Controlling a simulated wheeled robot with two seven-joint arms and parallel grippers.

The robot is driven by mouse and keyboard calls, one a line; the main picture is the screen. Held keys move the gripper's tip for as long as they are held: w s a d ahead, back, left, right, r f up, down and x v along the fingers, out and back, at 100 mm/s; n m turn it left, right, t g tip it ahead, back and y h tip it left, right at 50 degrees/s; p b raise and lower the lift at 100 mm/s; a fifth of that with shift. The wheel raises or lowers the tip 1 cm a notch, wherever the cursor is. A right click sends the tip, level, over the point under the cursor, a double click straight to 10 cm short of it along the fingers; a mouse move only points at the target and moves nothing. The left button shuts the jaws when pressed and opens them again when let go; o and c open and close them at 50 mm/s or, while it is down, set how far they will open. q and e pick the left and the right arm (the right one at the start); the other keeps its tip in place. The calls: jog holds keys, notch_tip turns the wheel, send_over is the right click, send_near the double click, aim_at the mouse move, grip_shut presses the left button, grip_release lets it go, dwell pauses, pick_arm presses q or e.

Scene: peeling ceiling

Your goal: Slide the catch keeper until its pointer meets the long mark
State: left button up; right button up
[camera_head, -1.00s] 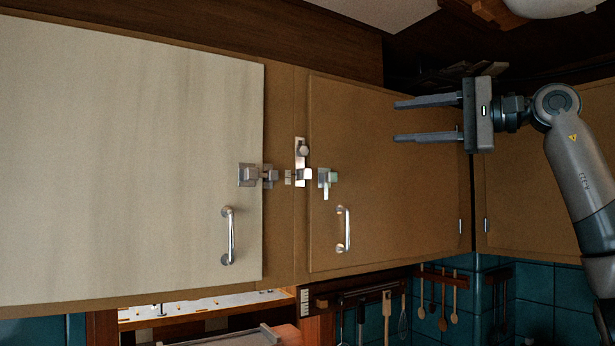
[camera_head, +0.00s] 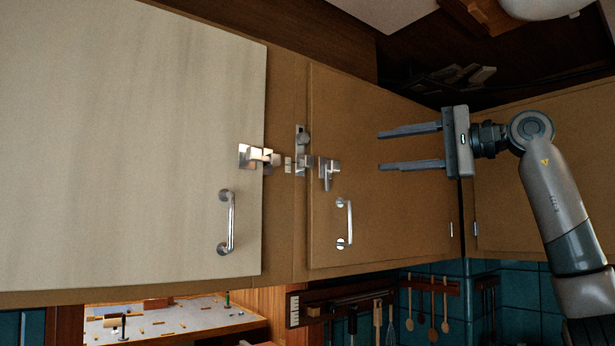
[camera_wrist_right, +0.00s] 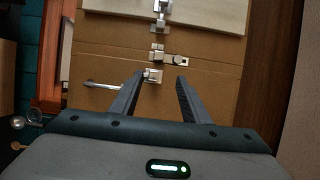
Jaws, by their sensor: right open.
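The catch keeper (camera_head: 304,166) is a small metal block on an upright plate with a round knob (camera_head: 303,138), on the strip between two cabinet doors. A small pale mark plate (camera_head: 288,164) sits just left of it; the pointer and marks are too small to read. The keeper plate also shows in the right wrist view (camera_wrist_right: 167,60). A metal latch (camera_head: 257,157) is on the pale left door, and a metal catch (camera_head: 328,171) on the brown right door. My right gripper (camera_head: 380,151) is open and empty, right of the keeper and apart from it. My left gripper is out of view.
The pale door (camera_head: 130,150) and brown door (camera_head: 385,120) have bar handles (camera_head: 229,222) (camera_head: 345,223) below the hardware. Utensils (camera_head: 425,300) hang under the cabinets, and a worktop (camera_head: 165,318) shows at lower left.

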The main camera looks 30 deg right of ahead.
jog(key=p, duration=0.5)
send_near(312, 161)
jog(key=x, duration=0.8)
jog(key=shift+w+a, duration=0.1)
jog(key=shift+w, duration=0.2)
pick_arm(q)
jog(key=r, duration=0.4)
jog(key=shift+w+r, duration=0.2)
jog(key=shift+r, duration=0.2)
